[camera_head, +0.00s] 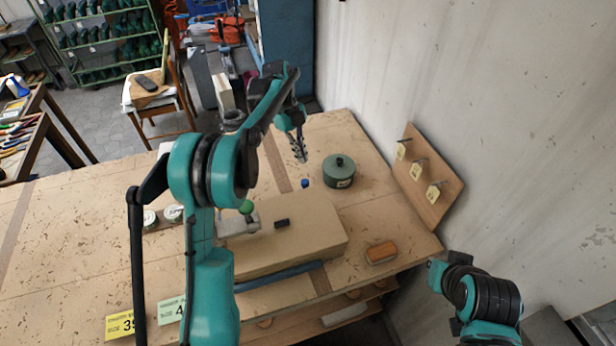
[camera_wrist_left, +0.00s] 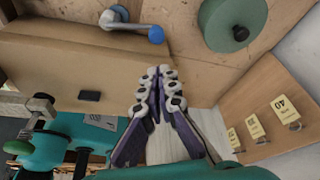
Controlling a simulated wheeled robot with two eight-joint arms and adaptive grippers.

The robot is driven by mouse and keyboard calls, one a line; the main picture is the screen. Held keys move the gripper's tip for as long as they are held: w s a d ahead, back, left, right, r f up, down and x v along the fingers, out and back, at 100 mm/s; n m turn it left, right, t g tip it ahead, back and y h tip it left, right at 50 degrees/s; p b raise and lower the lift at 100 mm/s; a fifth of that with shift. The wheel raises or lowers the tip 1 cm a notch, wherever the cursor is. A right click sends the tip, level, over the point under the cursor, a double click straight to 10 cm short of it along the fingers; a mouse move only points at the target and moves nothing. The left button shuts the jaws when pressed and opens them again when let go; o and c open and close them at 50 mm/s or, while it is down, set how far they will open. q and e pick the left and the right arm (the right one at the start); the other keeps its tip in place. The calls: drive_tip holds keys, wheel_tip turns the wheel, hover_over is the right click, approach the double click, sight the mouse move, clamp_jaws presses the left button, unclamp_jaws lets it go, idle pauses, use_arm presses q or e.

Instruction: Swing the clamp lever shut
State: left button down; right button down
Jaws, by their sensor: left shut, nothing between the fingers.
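My left gripper (camera_head: 299,152) is shut and empty, above the table behind the wooden block (camera_head: 300,235). In the wrist view its fingertips (camera_wrist_left: 159,78) meet, with nothing between them. A grey metal clamp lever (camera_wrist_left: 128,23) with a blue knob (camera_wrist_left: 156,34) lies by the block's far edge, apart from the fingers. In the head view only the blue knob (camera_head: 305,183) shows clearly, just below the gripper. A second metal clamp (camera_head: 240,224) with a green knob (camera_head: 246,206) stands at the block's left end, partly behind my left arm. My right gripper is out of view.
A green round tin (camera_head: 339,170) stands right of the left gripper. A hook board (camera_head: 430,178) with yellow tags leans by the wall. An orange-brown brush-like block (camera_head: 381,252) and a blue bar (camera_head: 280,277) lie near the front. A small black piece (camera_head: 282,224) sits on the wooden block.

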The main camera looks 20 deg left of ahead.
sight(308, 183)
use_arm(q)
drive_tip(key=b+x, duration=0.1)
drive_tip(key=x, duration=0.9)
drive_tip(key=shift+w+a+n, duration=0.2)
drive_tip(key=shift+w+n, duration=0.2)
drive_tip(key=shift+n, duration=0.2)
idle(0.4)
drive_tip(key=shift+w+a+f+n+t+h+b, duration=0.15)
drive_tip(key=shift+w+a+n+t+b, duration=0.25)
drive_tip(key=shift+n, duration=0.35)
drive_tip(key=shift+w+a+r+n+t+h+b, duration=0.15)
drive_tip(key=shift+w+a+n+t+b, duration=0.2)
drive_tip(key=shift+n, duration=0.4)
drive_tip(key=w+a+n+t+y+b, duration=0.1)
drive_tip(key=a+n+t+b, duration=0.1)
drive_tip(key=a+n, duration=0.6)
drive_tip(key=shift+w+a+n+t, duration=0.15)
drive_tip(key=shift+n+t, duration=0.6)
drive_tip(key=shift+n, duration=0.75)
